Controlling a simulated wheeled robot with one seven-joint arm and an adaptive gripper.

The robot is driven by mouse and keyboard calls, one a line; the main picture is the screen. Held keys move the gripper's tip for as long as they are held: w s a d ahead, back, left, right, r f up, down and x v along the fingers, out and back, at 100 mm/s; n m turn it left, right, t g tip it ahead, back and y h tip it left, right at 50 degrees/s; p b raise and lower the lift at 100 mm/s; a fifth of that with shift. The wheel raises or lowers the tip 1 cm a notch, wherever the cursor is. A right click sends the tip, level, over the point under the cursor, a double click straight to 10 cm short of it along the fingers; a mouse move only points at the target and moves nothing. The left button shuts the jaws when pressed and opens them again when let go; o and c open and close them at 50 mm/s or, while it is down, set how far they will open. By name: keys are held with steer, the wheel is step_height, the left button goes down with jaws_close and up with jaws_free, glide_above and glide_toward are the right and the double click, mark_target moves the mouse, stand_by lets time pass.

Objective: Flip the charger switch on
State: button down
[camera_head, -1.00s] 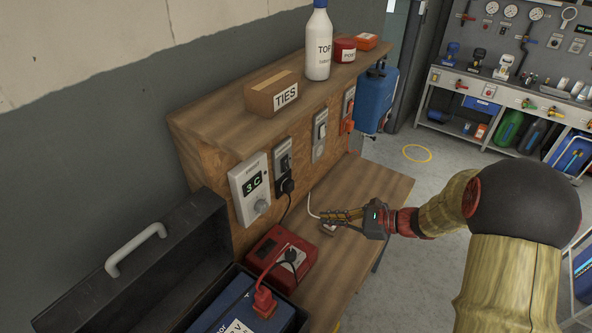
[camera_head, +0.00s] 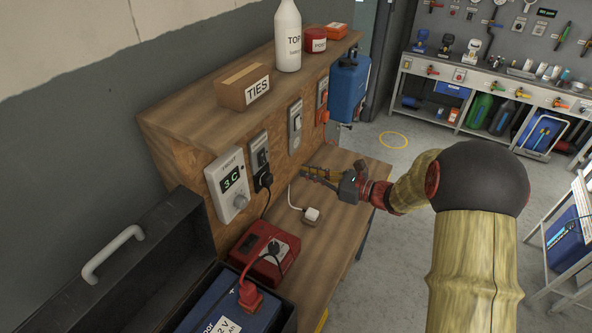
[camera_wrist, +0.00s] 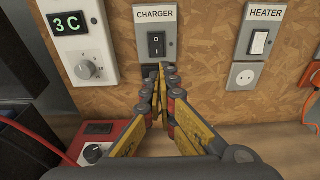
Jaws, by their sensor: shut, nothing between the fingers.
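The charger switch (camera_wrist: 156,44) is a black rocker on a grey plate labelled CHARGER, on the upright chipboard panel. It also shows in the head view (camera_head: 262,157), with a black plug in the socket below it. My gripper (camera_wrist: 159,72) is shut and empty. In the wrist view its fingertips appear just below the rocker and cover the socket area. I cannot tell whether they touch the plate. In the head view my gripper (camera_head: 306,172) is above the bench, to the right of the charger plate.
A thermostat (camera_head: 228,184) reading 3C is left of the charger plate. The heater switch (camera_wrist: 259,42) is to its right. A red charger box (camera_head: 264,252) and a white plug (camera_head: 311,214) are on the bench (camera_head: 338,232). An open black case (camera_head: 160,262) stands at lower left.

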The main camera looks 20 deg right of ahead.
mark_target(265, 162)
steer(key=b+x, duration=0.1)
steer(key=x, duration=1.1)
steer(key=shift+w+a+f, duration=0.1)
steer(key=shift+w+a, duration=0.1)
steer(key=shift+a, duration=0.05)
steer(key=shift+a, duration=0.1)
